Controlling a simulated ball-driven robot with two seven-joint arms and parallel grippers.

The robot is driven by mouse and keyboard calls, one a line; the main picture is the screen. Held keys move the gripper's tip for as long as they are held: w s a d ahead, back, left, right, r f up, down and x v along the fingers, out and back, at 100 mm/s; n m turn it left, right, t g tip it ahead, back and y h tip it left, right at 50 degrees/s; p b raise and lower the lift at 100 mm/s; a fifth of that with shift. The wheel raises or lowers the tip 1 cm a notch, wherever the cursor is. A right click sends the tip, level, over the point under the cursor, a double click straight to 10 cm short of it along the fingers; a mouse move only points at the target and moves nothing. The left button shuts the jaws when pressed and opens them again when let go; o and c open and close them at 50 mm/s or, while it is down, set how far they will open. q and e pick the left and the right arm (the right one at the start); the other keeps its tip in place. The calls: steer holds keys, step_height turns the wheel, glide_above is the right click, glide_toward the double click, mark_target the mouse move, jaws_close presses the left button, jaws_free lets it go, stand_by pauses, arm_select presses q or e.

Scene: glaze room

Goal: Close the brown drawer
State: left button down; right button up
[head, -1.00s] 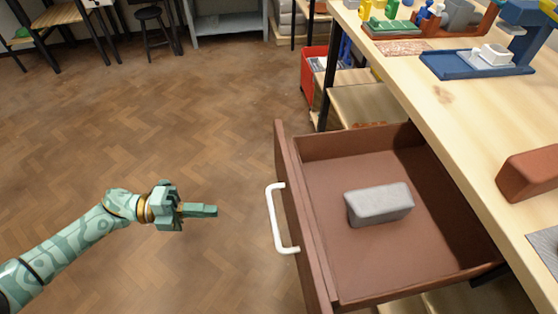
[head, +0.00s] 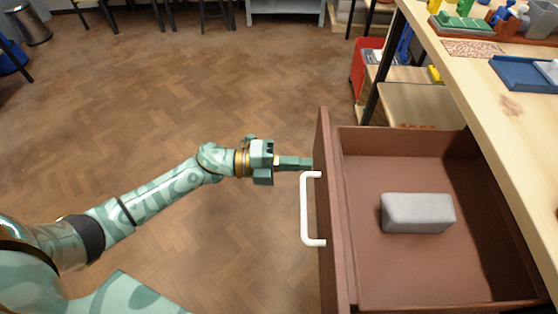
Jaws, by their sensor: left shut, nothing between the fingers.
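The brown drawer (head: 352,268) stands pulled out from under the wooden table, its front panel facing left. A white bar handle (head: 304,210) is on the front panel. A grey block (head: 418,213) lies inside on the drawer floor. My left gripper (head: 308,163) is shut and empty, its fingertips pointing right at the drawer front, just above the top end of the handle in the picture. The tips are at or very near the panel; I cannot tell if they touch. My right gripper is not in view.
The wooden table (head: 480,80) runs along the right, with a blue tray (head: 525,74) and small coloured items on it. A red bin (head: 368,66) and a shelf (head: 420,104) are behind the drawer.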

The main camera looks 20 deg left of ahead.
arm_select(q)
steer(key=shift+w+d, duration=0.2)
steer(key=shift+d, duration=0.25)
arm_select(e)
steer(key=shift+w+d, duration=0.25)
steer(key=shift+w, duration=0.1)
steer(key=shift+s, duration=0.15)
